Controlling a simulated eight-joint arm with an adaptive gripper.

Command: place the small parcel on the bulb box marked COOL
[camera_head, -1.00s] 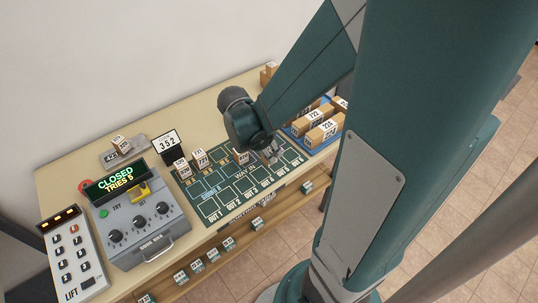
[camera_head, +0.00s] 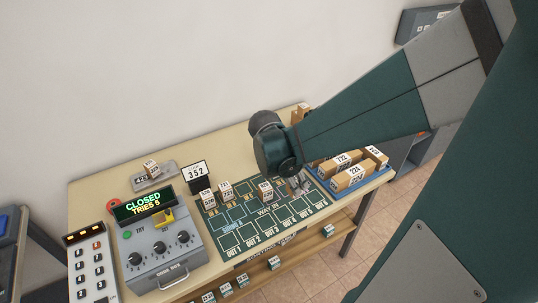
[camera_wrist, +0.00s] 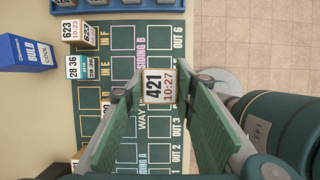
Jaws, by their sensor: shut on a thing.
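My gripper (camera_wrist: 157,80) is shut on a small parcel (camera_wrist: 158,87) with a white label reading 421 and 10:27. In the wrist view the parcel sits between the fingertips, over the WAY IN part of the green sorting mat (camera_wrist: 125,125). I cannot tell whether it touches the mat. The blue bulb box (camera_wrist: 28,52) marked COOL stands at the left of the wrist view, off the mat and apart from my gripper. I cannot make it out in the head view, where my arm covers part of the table. My gripper also shows low over the mat in the head view (camera_head: 298,186).
A blue tray (camera_head: 362,186) with several larger parcels lies right. A grey console (camera_head: 165,250), a lift panel (camera_head: 92,262) and a 352 sign (camera_head: 196,174) stand left.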

